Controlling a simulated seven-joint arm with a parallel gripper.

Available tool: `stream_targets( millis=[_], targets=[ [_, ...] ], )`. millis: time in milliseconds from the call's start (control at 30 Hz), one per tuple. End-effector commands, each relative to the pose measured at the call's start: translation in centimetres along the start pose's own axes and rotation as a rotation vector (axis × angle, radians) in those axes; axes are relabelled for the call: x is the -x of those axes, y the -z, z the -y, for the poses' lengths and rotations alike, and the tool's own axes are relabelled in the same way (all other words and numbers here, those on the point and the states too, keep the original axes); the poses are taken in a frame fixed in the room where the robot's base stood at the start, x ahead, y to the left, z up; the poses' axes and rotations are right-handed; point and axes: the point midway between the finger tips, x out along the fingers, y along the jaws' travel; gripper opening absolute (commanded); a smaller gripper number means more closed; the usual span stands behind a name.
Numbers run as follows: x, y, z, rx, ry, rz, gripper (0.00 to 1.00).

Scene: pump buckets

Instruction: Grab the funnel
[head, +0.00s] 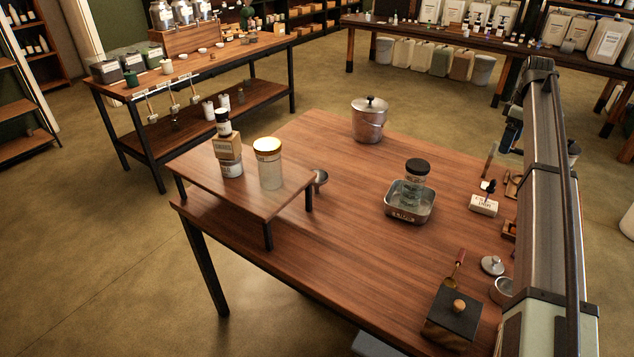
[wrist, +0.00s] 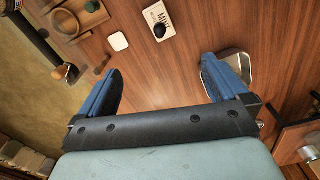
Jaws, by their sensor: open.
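The small silvery metal piece (head: 320,178) beside the front right of the low wooden riser looks like the funnel. It is partly hidden by the riser in the head view, so its full shape cannot be told. I cannot make it out for sure in the wrist view. My gripper (wrist: 162,66) is open, with two blue fingers spread apart and only bare table between them. It hangs over the right part of the table, away from the metal piece. The right finger overlaps the metal tray (wrist: 243,63) in the wrist view.
The riser (head: 215,179) holds stacked containers (head: 228,150) and a gold-lidded jar (head: 270,168). A lidded metal pot (head: 369,121) stands at the back. The metal tray (head: 393,213) holds a black-capped jar (head: 416,174). A white label block (head: 483,206) is at right. The table's middle is clear.

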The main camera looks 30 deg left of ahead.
Motion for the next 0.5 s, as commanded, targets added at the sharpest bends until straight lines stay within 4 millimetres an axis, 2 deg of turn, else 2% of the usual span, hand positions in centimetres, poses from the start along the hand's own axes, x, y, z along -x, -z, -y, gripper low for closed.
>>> stream_targets(
  millis=[33, 267, 367, 500],
  targets=[
    [0.1, 1.7, 0.5, 0.023, 0.000, -0.001, 1.00],
    [0.0, 9.1, 3.5, 0.129, 0.000, 0.000, 1.00],
    [0.0, 13.0, 5.3, 0.187, 0.001, 0.000, 1.00],
    [0.0, 19.7, 9.0, 0.288, 0.001, 0.000, 1.00]
  ],
)
